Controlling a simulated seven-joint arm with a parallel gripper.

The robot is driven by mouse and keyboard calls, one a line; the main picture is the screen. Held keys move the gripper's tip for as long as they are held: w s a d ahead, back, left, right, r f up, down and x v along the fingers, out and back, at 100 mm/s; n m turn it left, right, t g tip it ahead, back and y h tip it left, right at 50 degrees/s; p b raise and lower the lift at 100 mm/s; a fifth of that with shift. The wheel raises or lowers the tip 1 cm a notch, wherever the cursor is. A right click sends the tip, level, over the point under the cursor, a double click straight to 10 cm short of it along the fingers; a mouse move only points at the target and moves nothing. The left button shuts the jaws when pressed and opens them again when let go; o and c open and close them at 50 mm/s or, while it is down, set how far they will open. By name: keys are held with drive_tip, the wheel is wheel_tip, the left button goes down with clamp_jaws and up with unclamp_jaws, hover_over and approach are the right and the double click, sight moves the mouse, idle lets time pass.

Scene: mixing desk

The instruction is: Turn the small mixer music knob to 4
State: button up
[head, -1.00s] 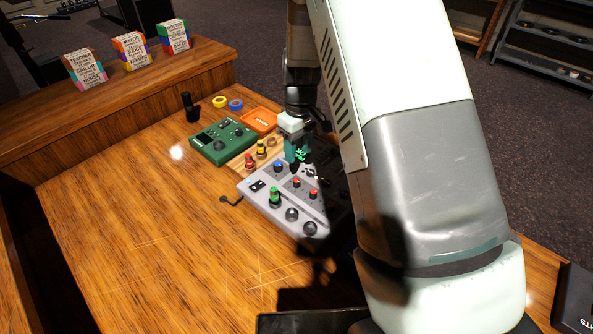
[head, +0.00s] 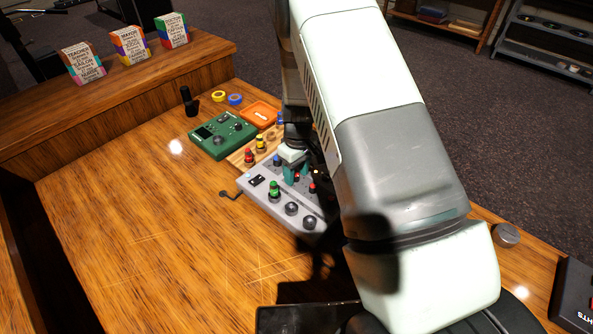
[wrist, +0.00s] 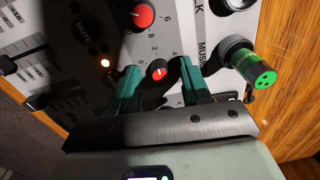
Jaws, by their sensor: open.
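The small grey mixer (head: 257,192) lies on the desk in the head view, its right part hidden by my arm. My gripper (head: 296,174) is low over it, fingers pointing down. In the wrist view my gripper (wrist: 158,80) is open, with one teal finger on each side of a small red knob (wrist: 158,70). The knob has a pale pointer mark, and printed numbers, including a 4, are near it. I cannot tell whether the fingers touch it. The printed word MUSIC (wrist: 203,53) is just right of the right finger.
A green-capped knob (wrist: 250,66) stands close right of the right finger. Another red knob (wrist: 143,16) is above, and black sliders are at left. A green box (head: 223,135), an orange tray (head: 260,115) and several coloured plugs are behind the mixer. The desk's left is clear.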

clamp_jaws()
drive_tip(key=m, duration=1.1)
drive_tip(key=shift+m, duration=0.3)
idle(0.6)
unclamp_jaws()
